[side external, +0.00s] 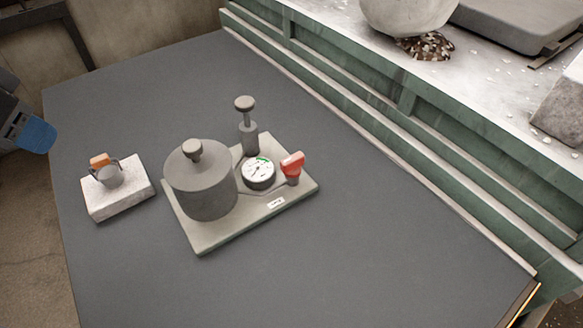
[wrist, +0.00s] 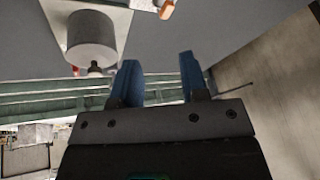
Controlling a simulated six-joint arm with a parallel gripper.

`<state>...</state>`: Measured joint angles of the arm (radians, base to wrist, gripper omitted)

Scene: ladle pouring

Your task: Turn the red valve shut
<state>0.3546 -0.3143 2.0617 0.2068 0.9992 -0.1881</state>
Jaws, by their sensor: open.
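The red valve handle (side external: 292,162) stands on a short grey stem at the right corner of a pale base plate (side external: 205,240). A small red bit at the plate's edge in the wrist view (wrist: 75,70) seems to be the same handle, mostly hidden behind the grey cylinder. My gripper (wrist: 160,80) has two blue fingers spread apart with nothing between them. In the side view only part of it shows at the left edge, with a blue finger (side external: 36,134). It is far from the valve, on the other side of the small block.
On the plate, a lidded grey cylinder (side external: 203,188), a round dial gauge (side external: 258,172) and a knobbed plunger (side external: 247,125) stand near the valve. A pale block (side external: 125,200) with a small grey cup and orange piece (side external: 99,160) lies left. The front of the table (side external: 350,270) is clear.

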